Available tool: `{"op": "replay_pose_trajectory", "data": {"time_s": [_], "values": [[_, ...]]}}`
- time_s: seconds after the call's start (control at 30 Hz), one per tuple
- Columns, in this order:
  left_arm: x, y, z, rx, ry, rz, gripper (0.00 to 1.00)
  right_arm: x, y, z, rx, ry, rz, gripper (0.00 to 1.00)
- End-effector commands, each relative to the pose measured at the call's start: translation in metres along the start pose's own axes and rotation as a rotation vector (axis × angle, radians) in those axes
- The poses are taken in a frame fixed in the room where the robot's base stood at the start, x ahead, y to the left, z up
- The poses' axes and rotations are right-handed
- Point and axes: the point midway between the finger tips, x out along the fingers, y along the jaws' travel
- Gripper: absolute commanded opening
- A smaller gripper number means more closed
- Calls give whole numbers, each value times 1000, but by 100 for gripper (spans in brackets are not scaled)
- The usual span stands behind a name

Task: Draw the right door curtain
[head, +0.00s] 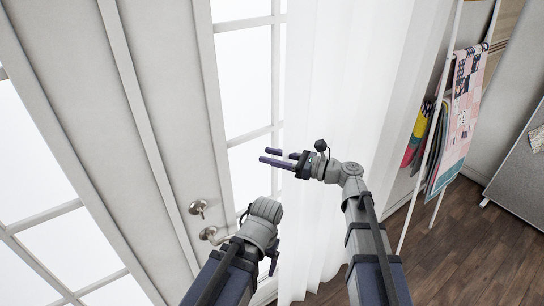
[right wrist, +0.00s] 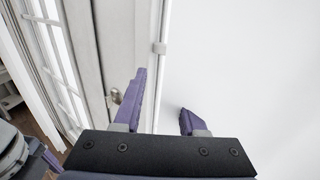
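The right door curtain (head: 335,80) is white and sheer and hangs in soft folds over the right part of the glazed doors in the head view. My right gripper (head: 268,157) is at the curtain's left edge, fingers pointing left, in front of the glass. In the right wrist view the fingers (right wrist: 165,105) stand apart.
The white door (head: 170,90) with metal handles (head: 198,207) is left of my arms; the handle also shows in the right wrist view (right wrist: 116,95). A white rack with hanging fabrics (head: 462,110) stands at the right. Bare wood floor (head: 470,245) lies at lower right.

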Motion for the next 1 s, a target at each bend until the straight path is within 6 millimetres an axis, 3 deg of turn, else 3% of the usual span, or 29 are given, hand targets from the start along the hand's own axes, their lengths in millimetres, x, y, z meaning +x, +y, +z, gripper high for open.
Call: {"op": "replay_pose_trajectory", "data": {"time_s": [0.07, 0.33, 1.0], "values": [[0, 0, 0, 0, 0, 0, 82, 0, 0, 0, 0, 0, 0, 30], [0, 0, 0, 0, 0, 0, 82, 0, 0, 0, 0, 0, 0, 0], [0, 0, 0, 0, 0, 0, 82, 0, 0, 0, 0, 0, 1, 0]]}}
